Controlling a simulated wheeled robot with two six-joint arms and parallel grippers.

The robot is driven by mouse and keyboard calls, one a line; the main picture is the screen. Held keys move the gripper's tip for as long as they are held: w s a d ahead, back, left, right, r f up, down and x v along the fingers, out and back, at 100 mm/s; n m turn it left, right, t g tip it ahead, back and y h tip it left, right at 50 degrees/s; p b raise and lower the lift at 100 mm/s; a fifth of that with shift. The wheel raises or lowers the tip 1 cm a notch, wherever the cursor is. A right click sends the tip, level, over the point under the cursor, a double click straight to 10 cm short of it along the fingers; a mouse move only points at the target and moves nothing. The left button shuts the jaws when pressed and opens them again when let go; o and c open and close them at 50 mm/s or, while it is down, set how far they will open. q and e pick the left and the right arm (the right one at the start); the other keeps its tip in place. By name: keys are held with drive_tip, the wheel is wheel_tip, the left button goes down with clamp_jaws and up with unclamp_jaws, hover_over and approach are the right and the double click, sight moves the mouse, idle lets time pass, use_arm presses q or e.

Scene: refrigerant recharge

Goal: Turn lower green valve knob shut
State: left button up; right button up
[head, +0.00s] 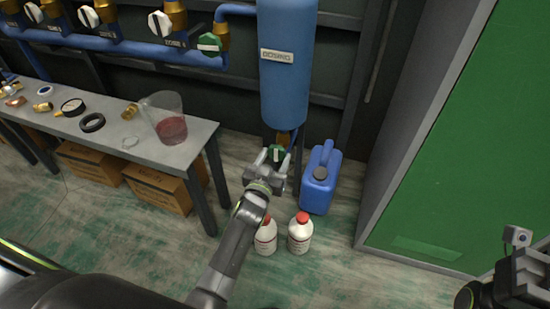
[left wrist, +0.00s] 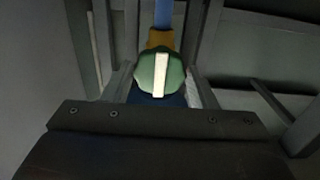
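The lower green valve knob (head: 277,154) sits under the blue tank (head: 285,80), near the floor. In the left wrist view the green knob (left wrist: 160,72) shows its white bar close to upright, below a brass fitting (left wrist: 160,39). My left gripper (head: 268,160) is at the knob, with one finger on each side of it. In the left wrist view the fingers look apart, with the knob between them; I cannot tell whether they touch it. My right gripper (head: 520,280) is at the lower right edge, far from the knob, and its fingers are not clear.
A blue jerrycan (head: 320,180) stands right of the knob. Two white bottles with red caps (head: 299,234) stand in front. A grey table (head: 190,140) with parts and a beaker is at left, boxes (head: 158,188) beneath. An upper green knob (head: 209,43) is on the pipe.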

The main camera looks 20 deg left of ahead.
use_arm(q)
drive_tip(key=shift+c, duration=0.8)
drive_tip(key=m, duration=0.4)
drive_tip(key=shift+m, duration=0.3)
drive_tip(key=m, duration=0.4)
drive_tip(key=shift+r, duration=0.1)
drive_tip(key=shift+m, duration=0.3)
